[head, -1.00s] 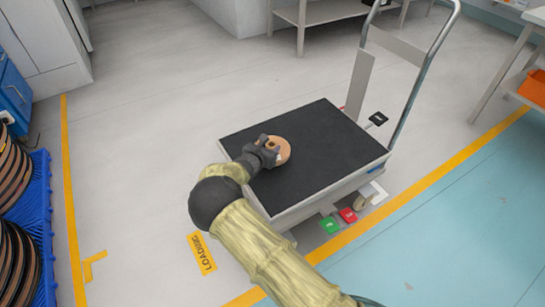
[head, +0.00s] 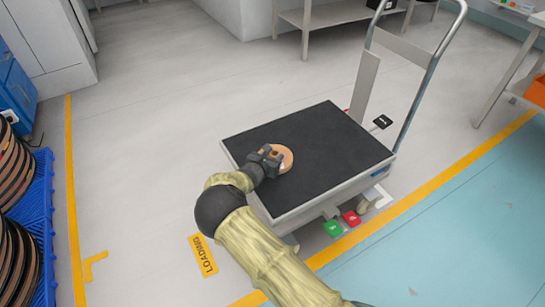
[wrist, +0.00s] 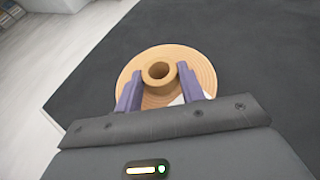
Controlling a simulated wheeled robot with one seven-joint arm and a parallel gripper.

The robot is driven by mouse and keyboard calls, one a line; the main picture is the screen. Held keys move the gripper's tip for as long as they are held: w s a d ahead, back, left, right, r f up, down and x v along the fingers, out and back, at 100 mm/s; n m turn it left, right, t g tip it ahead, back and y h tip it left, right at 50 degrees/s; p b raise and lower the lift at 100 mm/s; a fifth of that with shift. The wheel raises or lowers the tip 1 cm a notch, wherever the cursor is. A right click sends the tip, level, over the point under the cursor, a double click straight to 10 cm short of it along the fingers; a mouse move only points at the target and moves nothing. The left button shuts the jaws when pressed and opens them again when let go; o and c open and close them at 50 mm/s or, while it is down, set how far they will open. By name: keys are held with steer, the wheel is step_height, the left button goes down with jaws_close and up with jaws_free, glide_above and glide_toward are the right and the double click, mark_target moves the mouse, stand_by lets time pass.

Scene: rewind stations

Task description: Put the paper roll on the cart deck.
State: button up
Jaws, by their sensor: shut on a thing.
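The paper roll (head: 285,157) is a tan disc with a raised hollow core. It is over the left part of the black cart deck (head: 330,140), low and close to the surface; whether it touches the deck is hard to tell. My gripper (head: 271,158) is shut on the roll. In the wrist view my two purple fingers (wrist: 160,92) grip the roll's core (wrist: 158,72) from both sides, and the roll's flat face (wrist: 195,62) spreads around them. The dark deck (wrist: 270,60) fills most of that view behind the roll.
The cart's tall metal handle (head: 424,80) rises at the deck's far right. Green (head: 333,229) and red (head: 351,218) blocks show by the cart's front. Most of the deck is bare.

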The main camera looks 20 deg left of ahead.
steer(key=o, duration=1.1)
steer(key=shift+r, duration=0.15)
steer(key=p+v, duration=0.3)
steer(key=v, duration=0.8)
steer(key=shift+p, duration=0.4)
steer(key=shift+s+r, duration=0.15)
steer(key=shift+s, duration=0.35)
